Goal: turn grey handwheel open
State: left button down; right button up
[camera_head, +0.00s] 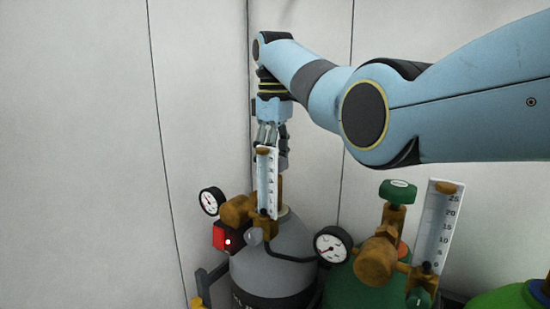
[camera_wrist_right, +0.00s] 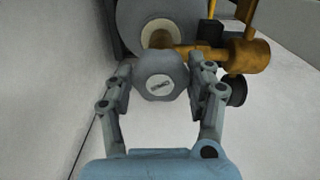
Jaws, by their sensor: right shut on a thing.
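The grey handwheel (camera_wrist_right: 160,75) sits on top of the grey gas cylinder (camera_head: 268,268) and shows from above in the right wrist view. My right gripper (camera_wrist_right: 160,72) points down with one finger on each side of the wheel, shut on it. In the head view my right gripper (camera_head: 271,148) is above the grey cylinder, and the flowmeter tube (camera_head: 267,182) and my fingers hide the wheel there. The brass valve body (camera_wrist_right: 232,55) shows beside the wheel. My left gripper is not in view.
Beside the grey cylinder stands a green cylinder (camera_head: 365,285) with a green handwheel (camera_head: 398,192), a gauge (camera_head: 332,245) and a flowmeter (camera_head: 437,225). Another gauge (camera_head: 212,201) and a red box with a lit light (camera_head: 222,238) are on the grey cylinder's left. Pale walls stand close behind.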

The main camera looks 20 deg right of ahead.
jog(key=o, duration=1.2)
notch_tip(320, 180, up, 8)
jog(key=shift+f, duration=0.25)
